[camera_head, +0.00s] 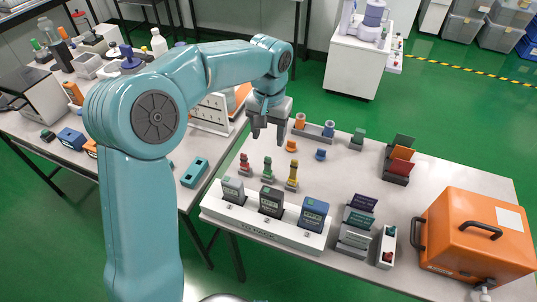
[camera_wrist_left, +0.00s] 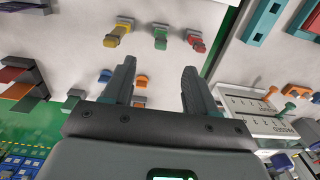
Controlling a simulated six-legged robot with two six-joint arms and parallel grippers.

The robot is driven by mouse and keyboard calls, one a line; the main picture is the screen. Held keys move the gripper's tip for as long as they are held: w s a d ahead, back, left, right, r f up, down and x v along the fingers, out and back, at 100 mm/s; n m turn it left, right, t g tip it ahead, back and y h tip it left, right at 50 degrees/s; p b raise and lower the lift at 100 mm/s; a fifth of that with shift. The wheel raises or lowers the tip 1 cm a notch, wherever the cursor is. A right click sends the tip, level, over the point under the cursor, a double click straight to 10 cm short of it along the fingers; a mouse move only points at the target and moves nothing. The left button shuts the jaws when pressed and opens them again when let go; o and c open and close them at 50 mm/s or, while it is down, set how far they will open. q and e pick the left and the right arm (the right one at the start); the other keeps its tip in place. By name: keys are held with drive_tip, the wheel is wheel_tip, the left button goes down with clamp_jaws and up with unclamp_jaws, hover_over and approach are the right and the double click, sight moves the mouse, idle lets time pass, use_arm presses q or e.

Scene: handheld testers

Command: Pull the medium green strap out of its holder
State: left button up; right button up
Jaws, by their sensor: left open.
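The green strap (camera_head: 267,169) stands upright in its small grey holder, in the middle of a row of three on the light table. A red strap (camera_head: 245,163) stands to its left and a taller yellow one (camera_head: 292,172) to its right. In the wrist view the green strap (camera_wrist_left: 160,36) lies beyond the fingertips, between the yellow strap (camera_wrist_left: 117,34) and the red one (camera_wrist_left: 196,40). My left gripper (camera_head: 268,134) is open, points down and is empty. It hangs above the table behind the row, apart from the green strap. My right gripper is not in view.
A white rack (camera_head: 265,232) with three handheld testers stands in front of the row. Small orange and blue pieces (camera_head: 320,154) stand behind it to the right. Card stands (camera_head: 358,222) and an orange case (camera_head: 478,240) are at the right.

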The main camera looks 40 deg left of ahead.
sight(267, 170)
use_arm(q)
drive_tip(key=f, duration=1.4)
drive_tip(key=shift+a+f+b, duration=0.1)
drive_tip(key=shift+a+b, duration=0.1)
drive_tip(key=shift+b, duration=0.2)
clamp_jaws()
